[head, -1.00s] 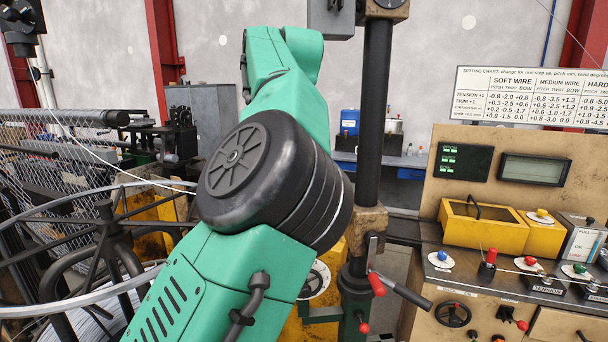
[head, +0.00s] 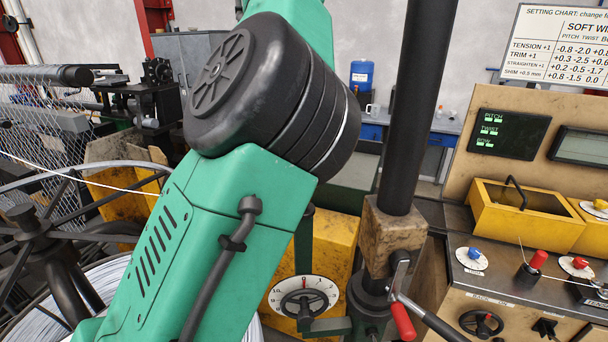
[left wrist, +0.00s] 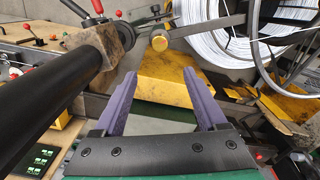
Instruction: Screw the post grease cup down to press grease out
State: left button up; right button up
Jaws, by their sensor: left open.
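The black post (head: 408,110) stands right of centre in the head view, with a worn tan block (head: 393,235) around its lower part. A red-handled lever (head: 402,320) sits below the block. In the left wrist view the post (left wrist: 50,85) slants in from the left. My right gripper is not in view.
A numbered dial with a handwheel (head: 303,297) is left of the post base. A control bench with a yellow box (head: 525,215) stands at the right. A wire reel (head: 90,290) and chain-link mesh (head: 40,135) are at the left.

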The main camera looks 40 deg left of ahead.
pick_arm(q)
jog(key=f+b, duration=0.1)
jog(key=f, duration=0.1)
jog(key=s+f+b, duration=0.1)
jog(key=f, duration=0.1)
jog(key=d+f+b, duration=0.1)
jog(key=f, duration=0.1)
jog(key=shift+s+f+b, duration=0.2)
jog(key=shift+f+b, duration=0.1)
jog(key=shift+f, duration=0.1)
jog(key=f, duration=0.2)
jog(key=f+b, duration=0.1)
jog(key=f, duration=0.1)
jog(key=f+b, duration=0.1)
jog(key=f, duration=0.2)
jog(key=shift+w+a, duration=0.25)
jog(key=shift+w, duration=0.15)
jog(key=shift+f, duration=0.15)
jog(key=shift+s+d, duration=0.15)
jog(key=shift+s, duration=0.05)
grip_shut()
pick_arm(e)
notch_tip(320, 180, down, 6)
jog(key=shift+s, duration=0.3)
pick_arm(q)
jog(key=shift+m, duration=0.3)
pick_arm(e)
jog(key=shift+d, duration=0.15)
